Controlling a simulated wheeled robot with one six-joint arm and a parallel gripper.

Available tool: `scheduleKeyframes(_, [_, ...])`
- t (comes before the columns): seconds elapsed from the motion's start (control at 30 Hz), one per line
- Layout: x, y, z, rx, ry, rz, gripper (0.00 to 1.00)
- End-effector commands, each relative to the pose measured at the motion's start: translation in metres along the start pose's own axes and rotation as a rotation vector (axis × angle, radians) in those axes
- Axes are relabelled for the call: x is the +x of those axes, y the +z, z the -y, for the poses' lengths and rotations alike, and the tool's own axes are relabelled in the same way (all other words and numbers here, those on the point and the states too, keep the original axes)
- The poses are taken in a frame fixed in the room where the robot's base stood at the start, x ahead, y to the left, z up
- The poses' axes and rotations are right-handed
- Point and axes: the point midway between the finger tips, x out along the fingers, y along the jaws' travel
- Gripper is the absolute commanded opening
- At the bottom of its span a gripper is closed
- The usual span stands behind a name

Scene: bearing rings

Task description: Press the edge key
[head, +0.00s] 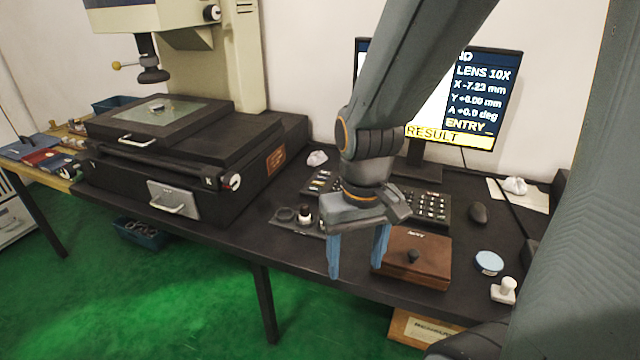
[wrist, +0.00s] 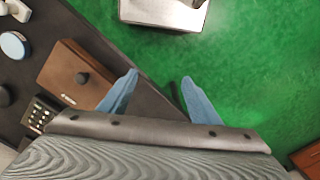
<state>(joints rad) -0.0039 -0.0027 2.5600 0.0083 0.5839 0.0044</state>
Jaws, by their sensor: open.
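My gripper (head: 357,262) is open and empty, fingers pointing down, near the front edge of the table just left of the wooden box. In the wrist view my gripper (wrist: 158,80) has its fingers spread around the table edge and the green floor. A black keypad (head: 432,208) with rows of light keys stands behind the box; it also shows at the left of the wrist view (wrist: 40,112). A second panel with coloured keys (head: 322,183) lies left of my arm, partly hidden by it. The key labels are too small to read, so I cannot tell which is the edge key.
The brown wooden box (head: 430,272) with a black knob stands right of my gripper. A blue-topped disc (head: 488,262), a white stamp-like piece (head: 505,290) and a mouse (head: 478,212) lie further right. A monitor (head: 490,90) stands behind. The large measuring machine (head: 190,180) fills the left.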

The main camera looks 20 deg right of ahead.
Motion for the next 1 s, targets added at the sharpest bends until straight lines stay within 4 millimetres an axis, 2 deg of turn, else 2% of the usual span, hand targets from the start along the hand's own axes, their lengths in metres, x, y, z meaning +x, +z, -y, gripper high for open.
scheduleKeyframes(0.33, [0.0, 0.0, 0.0, 0.0, 0.0, 0.0, 0.57])
scheduleKeyframes(0.67, [0.0, 0.0, 0.0, 0.0, 0.0, 0.0, 0.01])
scheduleKeyframes(1.0, [0.0, 0.0, 0.0, 0.0, 0.0, 0.0, 0.0])
